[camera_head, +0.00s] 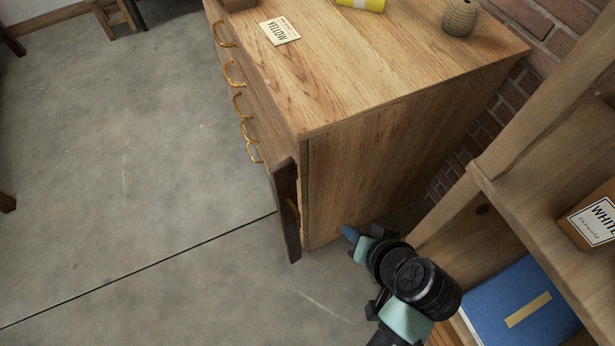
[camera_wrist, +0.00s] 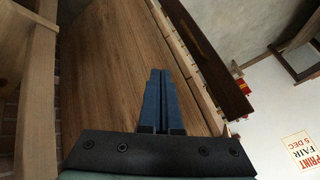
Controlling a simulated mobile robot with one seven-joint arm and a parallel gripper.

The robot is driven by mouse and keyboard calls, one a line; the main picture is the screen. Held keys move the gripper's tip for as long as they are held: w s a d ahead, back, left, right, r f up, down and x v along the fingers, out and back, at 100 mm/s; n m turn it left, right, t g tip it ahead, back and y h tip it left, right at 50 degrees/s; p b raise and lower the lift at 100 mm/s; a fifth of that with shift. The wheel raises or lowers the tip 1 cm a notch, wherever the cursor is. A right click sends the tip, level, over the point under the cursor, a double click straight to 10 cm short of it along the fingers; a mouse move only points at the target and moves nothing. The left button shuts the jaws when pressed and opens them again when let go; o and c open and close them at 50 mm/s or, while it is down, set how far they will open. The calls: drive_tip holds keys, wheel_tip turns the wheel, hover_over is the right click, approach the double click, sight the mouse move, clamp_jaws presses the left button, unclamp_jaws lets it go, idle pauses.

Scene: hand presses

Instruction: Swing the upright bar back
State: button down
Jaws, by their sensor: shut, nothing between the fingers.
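The upright bar (camera_head: 286,212) is a dark wooden strip at the near front corner of the wooden drawer cabinet (camera_head: 385,160). It stands out from the cabinet front, beside the drawers. In the wrist view the dark bar (camera_wrist: 208,55) runs slantwise at the right, past the cabinet's edge. My gripper (camera_head: 350,233) is low beside the cabinet's side panel, to the right of the bar and apart from it. Its blue fingers (camera_wrist: 157,98) are together and empty, pointing along the side panel. The bar's attachment to the cabinet cannot be made out.
Brass handles (camera_head: 235,73) line the drawer fronts. A wooden shelf unit (camera_head: 480,215) with a blue box (camera_head: 520,300) stands close on the right, leaving a narrow gap. A brick wall (camera_head: 490,130) is behind. The concrete floor (camera_head: 130,150) at the left is clear.

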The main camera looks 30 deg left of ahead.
drive_tip(key=shift+s+a+f+g, duration=0.25)
drive_tip(key=shift+s+f+g, duration=0.15)
drive_tip(key=shift+s+f, duration=0.7)
drive_tip(key=shift+w, duration=0.15)
drive_tip(key=w+a+f+b, duration=0.2)
drive_tip(key=a+f, duration=0.6)
drive_tip(key=a, duration=0.1)
drive_tip(key=shift+w, duration=0.4)
